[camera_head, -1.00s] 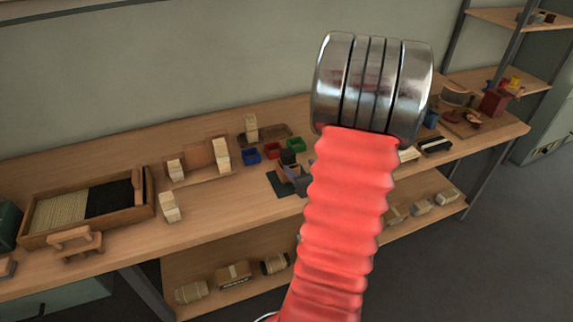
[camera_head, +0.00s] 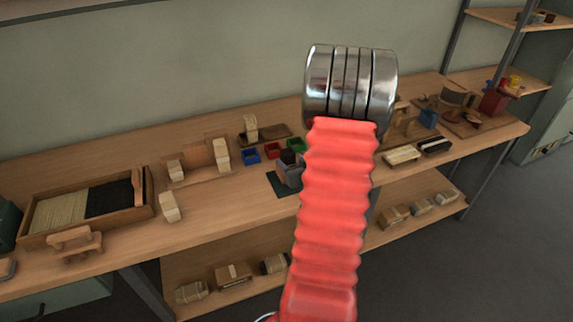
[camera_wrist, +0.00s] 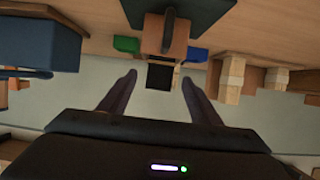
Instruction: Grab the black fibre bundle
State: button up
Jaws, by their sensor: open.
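Black fibres (camera_head: 108,198) lie in the right part of a wooden tray (camera_head: 40,240) at the left of the bench, beside pale fibres. Another black mass (camera_head: 288,156) tops a small grey holder (camera_head: 290,175) on a dark green mat at mid-bench. In the wrist view, a dark square patch (camera_wrist: 160,77) shows beyond a brown block (camera_wrist: 165,35); I cannot tell whether it is fibre. My gripper (camera_wrist: 157,80) is open and empty, its two fingers either side of that patch and apart from it. In the head view, my arm hides the gripper.
Blue (camera_head: 251,156), red (camera_head: 272,150) and green (camera_head: 295,145) bins stand behind the holder. Pale wooden blocks (camera_head: 221,155) stand to their left. Two small trays, one pale (camera_head: 402,154) and one black (camera_head: 436,146), lie to the right. The bench front between is fairly clear.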

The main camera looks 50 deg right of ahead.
jog(key=shift+x, duration=2.55)
jog(key=shift+c, duration=0.5)
jog(key=c, duration=1.1)
